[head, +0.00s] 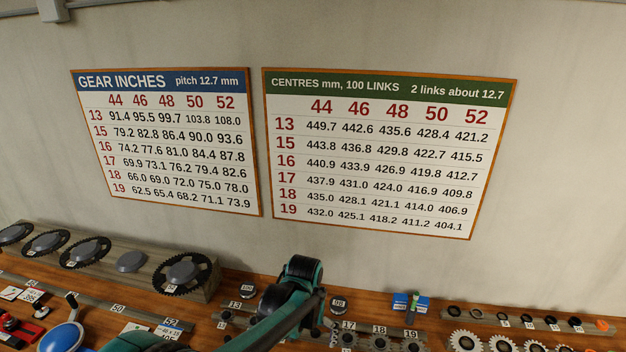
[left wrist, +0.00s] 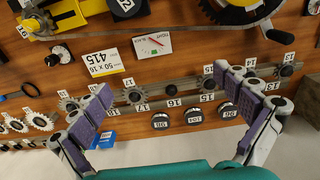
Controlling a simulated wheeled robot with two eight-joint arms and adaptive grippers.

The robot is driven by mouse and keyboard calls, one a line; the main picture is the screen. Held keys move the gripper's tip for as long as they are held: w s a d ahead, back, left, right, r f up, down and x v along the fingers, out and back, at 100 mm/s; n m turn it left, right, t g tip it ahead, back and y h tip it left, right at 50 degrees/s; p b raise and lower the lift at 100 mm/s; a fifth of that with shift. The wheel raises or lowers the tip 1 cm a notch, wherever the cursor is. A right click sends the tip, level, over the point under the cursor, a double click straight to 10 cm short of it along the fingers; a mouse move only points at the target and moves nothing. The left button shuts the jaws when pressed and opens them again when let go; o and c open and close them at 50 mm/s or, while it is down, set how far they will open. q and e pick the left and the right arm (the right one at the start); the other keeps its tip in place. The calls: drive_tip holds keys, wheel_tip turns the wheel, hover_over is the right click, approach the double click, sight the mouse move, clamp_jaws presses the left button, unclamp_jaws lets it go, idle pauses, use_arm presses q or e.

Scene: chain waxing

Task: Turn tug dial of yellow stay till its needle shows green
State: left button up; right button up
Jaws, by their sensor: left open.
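In the left wrist view a yellow stay (left wrist: 72,18) lies at the top left, partly cut off by the frame. A small black round knob on a white disc (left wrist: 58,55), which looks like the tug dial, sits just below it. A white gauge plate (left wrist: 152,44) with small lettering and red and green marks is right of it; the needle's reading is too small to tell. My left gripper (left wrist: 172,92) is open and empty, its purple-padded fingers spread over the cog row. In the head view my left arm hides part of the bench; the stay is not seen there.
A rail of numbered cogs (left wrist: 180,100) runs between my fingers, with several round weights (left wrist: 160,121) beside it. A card reading 415 (left wrist: 102,62) lies near the knob. A chainring (left wrist: 245,10) is at upper right. Two charts (head: 385,150) hang on the wall.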

use_arm(q)
drive_tip(key=s+a+f+n+t+b, duration=0.1)
drive_tip(key=s+a+f+t+b, duration=0.2)
drive_tip(key=s+a+f+b, duration=0.2)
drive_tip(key=s+a+f+n+t+b, duration=0.1)
drive_tip(key=s+a+f+t+b, duration=0.2)
drive_tip(key=s+a+b, duration=0.8)
wheel_tip(320, 180, down, 2)
drive_tip(key=shift+s+a+t+b, duration=0.25)
drive_tip(key=shift+s+t+b, duration=0.2)
drive_tip(key=shift+b, duration=0.8)
drive_tip(key=shift+r, duration=0.1)
